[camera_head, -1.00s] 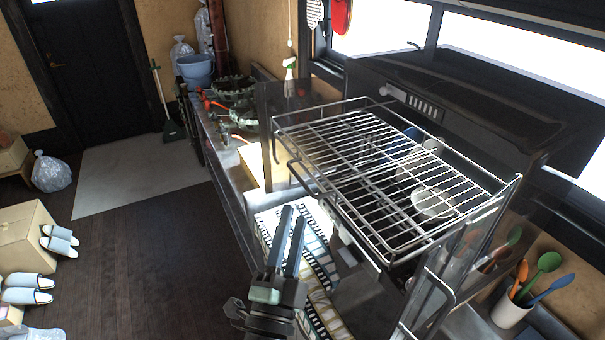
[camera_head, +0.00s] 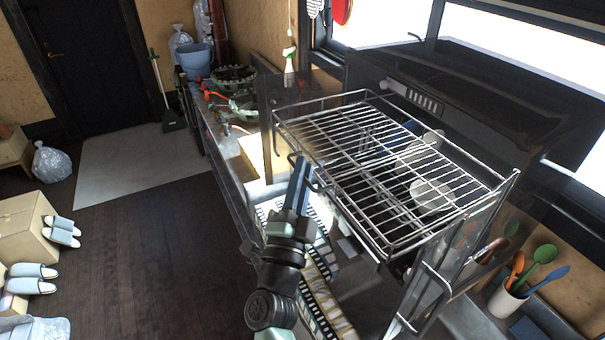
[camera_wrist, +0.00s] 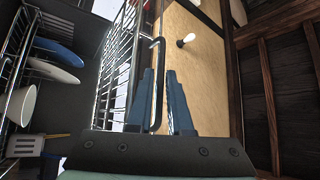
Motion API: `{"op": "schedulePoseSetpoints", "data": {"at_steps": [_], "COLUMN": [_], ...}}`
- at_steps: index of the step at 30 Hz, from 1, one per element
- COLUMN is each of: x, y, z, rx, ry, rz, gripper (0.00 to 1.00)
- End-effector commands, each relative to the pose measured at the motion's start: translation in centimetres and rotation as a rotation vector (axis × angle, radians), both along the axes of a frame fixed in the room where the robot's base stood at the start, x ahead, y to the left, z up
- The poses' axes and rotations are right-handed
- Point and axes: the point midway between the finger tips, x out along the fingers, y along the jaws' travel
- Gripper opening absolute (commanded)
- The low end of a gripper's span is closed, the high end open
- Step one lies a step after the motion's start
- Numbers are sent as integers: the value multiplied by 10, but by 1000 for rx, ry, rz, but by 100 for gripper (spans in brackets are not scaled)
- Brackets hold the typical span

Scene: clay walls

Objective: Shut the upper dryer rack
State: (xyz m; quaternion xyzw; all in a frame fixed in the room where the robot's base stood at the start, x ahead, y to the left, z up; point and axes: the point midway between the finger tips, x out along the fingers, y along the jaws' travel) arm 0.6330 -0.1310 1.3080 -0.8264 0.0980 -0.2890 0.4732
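The upper dryer rack (camera_head: 390,165), a silver wire shelf, is pulled out from the dark dryer cabinet (camera_head: 440,95) on the right. Its bent wire handle (camera_head: 309,180) sticks out at its left front edge. My gripper (camera_head: 301,172) is at this handle, its blue fingers pointing up. In the wrist view, the handle (camera_wrist: 157,75) rises in the gap between my two fingers (camera_wrist: 160,85); the fingers are apart, and I cannot tell if either touches it. The rack's wires (camera_wrist: 118,75) show left of the fingers. In the head view the fingers overlap.
White dishes (camera_head: 430,195) lie below the upper rack. A cup of coloured utensils (camera_head: 507,300) stands at the right. A patterned cloth (camera_head: 320,295) lies beneath my gripper.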

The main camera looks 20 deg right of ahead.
Motion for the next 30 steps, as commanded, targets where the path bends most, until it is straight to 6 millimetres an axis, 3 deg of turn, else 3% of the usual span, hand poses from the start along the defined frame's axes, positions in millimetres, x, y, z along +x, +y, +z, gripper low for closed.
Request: {"op": "schedulePoseSetpoints", "data": {"at_steps": [3, 30], "x": [0, 0], "y": [0, 0], "z": [0, 0], "rx": [0, 0], "ry": [0, 0], "rz": [0, 0], "gripper": [0, 0]}}
